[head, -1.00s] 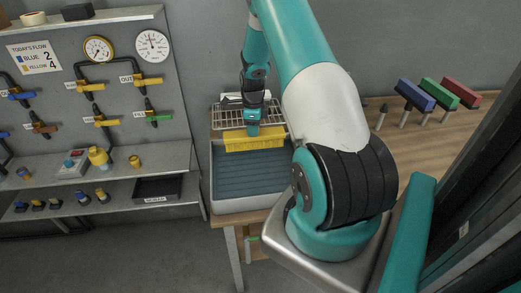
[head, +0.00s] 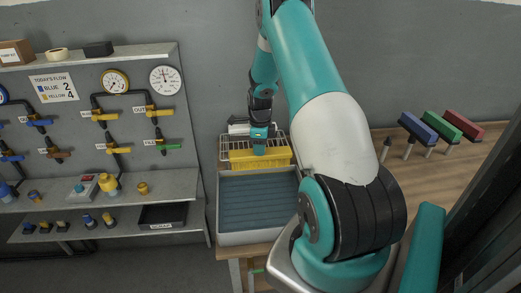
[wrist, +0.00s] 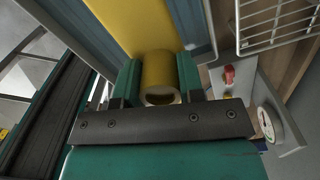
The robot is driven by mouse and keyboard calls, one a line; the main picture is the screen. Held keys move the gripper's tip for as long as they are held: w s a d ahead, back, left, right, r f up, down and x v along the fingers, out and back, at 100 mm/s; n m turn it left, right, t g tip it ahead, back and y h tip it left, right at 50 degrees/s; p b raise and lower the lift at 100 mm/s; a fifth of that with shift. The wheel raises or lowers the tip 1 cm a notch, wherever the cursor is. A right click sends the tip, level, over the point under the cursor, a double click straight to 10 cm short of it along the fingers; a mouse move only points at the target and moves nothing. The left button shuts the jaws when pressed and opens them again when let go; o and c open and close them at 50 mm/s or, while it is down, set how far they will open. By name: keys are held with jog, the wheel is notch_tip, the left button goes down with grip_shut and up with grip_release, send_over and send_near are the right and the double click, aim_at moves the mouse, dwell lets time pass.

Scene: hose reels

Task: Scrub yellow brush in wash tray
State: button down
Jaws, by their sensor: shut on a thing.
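My gripper (head: 260,146) is shut on the yellow brush (head: 260,159), which shows level at the back end of the wash tray (head: 220,232), in front of the wire rack. In the wrist view the brush's round yellow handle (wrist: 160,74) sits between the two fingers, with its yellow block (wrist: 125,22) beyond. The tray is pale-walled with a ribbed blue-grey floor, which is bare in front of the brush. I cannot tell whether the brush touches the tray or rack.
The wire rack (head: 225,147) stands behind the tray. Blue (head: 418,128), green (head: 441,125) and red (head: 465,131) brushes stand on the wooden bench at the right. A panel with gauges and valves and shelves with fittings (head: 108,184) are at the left.

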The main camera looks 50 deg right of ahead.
jog(key=shift+r+p, duration=1.6)
jog(key=shift+r, duration=1.35)
